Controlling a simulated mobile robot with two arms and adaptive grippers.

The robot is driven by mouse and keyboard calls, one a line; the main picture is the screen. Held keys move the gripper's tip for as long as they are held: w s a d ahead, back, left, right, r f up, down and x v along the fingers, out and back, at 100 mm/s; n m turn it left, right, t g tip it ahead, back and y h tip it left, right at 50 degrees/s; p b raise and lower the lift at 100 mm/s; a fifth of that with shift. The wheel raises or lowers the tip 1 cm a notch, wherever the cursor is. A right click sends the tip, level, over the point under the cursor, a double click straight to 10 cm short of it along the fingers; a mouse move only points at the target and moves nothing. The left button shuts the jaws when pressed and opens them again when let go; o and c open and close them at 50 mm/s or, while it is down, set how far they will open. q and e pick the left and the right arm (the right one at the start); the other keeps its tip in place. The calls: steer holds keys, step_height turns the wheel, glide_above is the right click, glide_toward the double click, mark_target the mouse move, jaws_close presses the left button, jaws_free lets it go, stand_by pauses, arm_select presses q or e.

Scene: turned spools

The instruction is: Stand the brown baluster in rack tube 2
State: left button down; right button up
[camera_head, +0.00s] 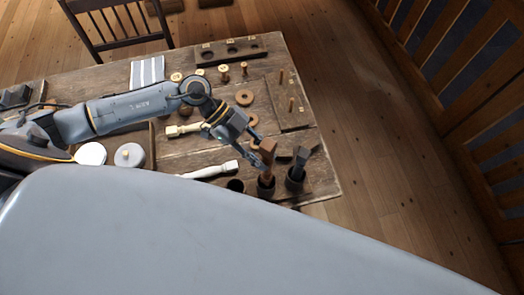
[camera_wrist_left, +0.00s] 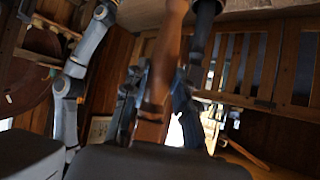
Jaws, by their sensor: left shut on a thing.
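The brown baluster (camera_head: 267,147) stands roughly upright at the near right corner of the table, its square block uppermost. Its lower end meets the mouth of the middle dark rack tube (camera_head: 266,191); how deep it sits I cannot tell. My left gripper (camera_head: 261,152) is shut on the baluster near its upper block. In the left wrist view the brown baluster (camera_wrist_left: 163,62) runs blurred between the fingers of my left gripper (camera_wrist_left: 157,105). An open tube (camera_head: 235,186) is to the left. A dark baluster (camera_head: 300,161) stands in the right tube. My right gripper is not in view.
A pale baluster (camera_head: 209,171) lies left of the tubes and another (camera_head: 184,130) farther back. Wooden rings (camera_head: 245,98), small pegs (camera_head: 244,69) and a peg board (camera_head: 290,104) occupy the far side. The table edge is close at right.

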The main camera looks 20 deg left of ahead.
arm_select(q)
steer(key=shift+f, duration=0.15)
steer(key=shift+f+b, duration=0.65)
steer(key=shift+f, duration=0.45)
steer(key=shift+f, duration=0.1)
steer(key=shift+f+b, duration=0.4)
steer(key=shift+f, duration=1.05)
steer(key=c, duration=1)
jaws_free()
steer(key=v, duration=1.2)
